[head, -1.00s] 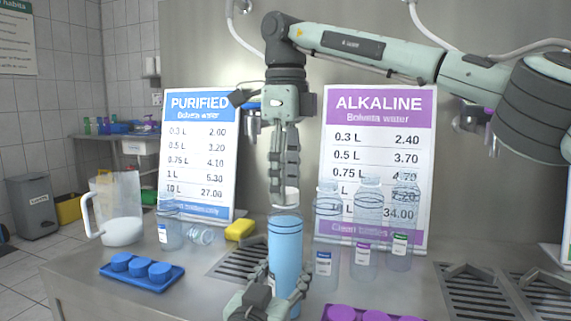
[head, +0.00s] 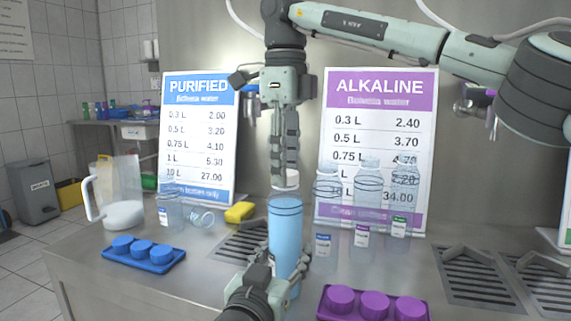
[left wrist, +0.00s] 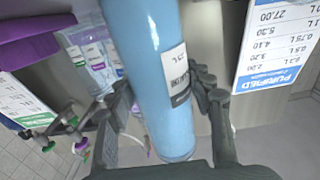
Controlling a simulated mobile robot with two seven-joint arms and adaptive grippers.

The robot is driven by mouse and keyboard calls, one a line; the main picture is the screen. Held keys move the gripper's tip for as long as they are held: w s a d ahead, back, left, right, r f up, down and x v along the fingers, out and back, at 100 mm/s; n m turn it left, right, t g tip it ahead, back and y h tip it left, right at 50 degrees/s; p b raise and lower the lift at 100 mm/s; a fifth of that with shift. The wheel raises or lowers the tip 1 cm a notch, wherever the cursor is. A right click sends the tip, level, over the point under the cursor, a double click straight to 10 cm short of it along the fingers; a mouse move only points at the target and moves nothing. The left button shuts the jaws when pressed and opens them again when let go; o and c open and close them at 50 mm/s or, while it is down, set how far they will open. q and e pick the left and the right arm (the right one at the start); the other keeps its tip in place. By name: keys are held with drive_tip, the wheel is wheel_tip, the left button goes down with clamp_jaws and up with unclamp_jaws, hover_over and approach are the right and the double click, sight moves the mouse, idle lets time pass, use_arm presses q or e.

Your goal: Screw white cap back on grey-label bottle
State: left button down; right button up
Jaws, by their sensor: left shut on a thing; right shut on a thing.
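The tall light-blue bottle (head: 286,228) stands upright at the front middle of the counter. In the left wrist view the bottle (left wrist: 150,60) carries a pale label with dark print (left wrist: 177,75). My left gripper (head: 276,262) is shut around the lower part of the bottle; its fingers (left wrist: 160,95) lie on both sides of it in the left wrist view. My right gripper (head: 286,172) points straight down, shut on the white cap (head: 287,182) directly above the bottle's top. I cannot tell whether the cap touches the neck.
Several clear bottles (head: 367,210) stand close on the right. A purple cap tray (head: 418,312) is front right, a blue cap tray (head: 150,265) front left. A jug (head: 118,205), a yellow sponge (head: 240,212) and two price signs (head: 200,135) stand behind or left. Drain grates (head: 475,275) lie right.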

drive_tip(key=m, duration=0.4)
drive_tip(key=o, duration=1.3)
drive_tip(key=shift+r, duration=0.1)
drive_tip(key=shift+r, duration=2.15)
drive_tip(key=shift+c, duration=0.2)
wheel_tip(320, 180, up, 4)
drive_tip(key=n, duration=0.4)
drive_tip(key=shift+f+n, duration=0.25)
drive_tip(key=shift+n, duration=0.15)
drive_tip(key=shift+f, duration=0.15)
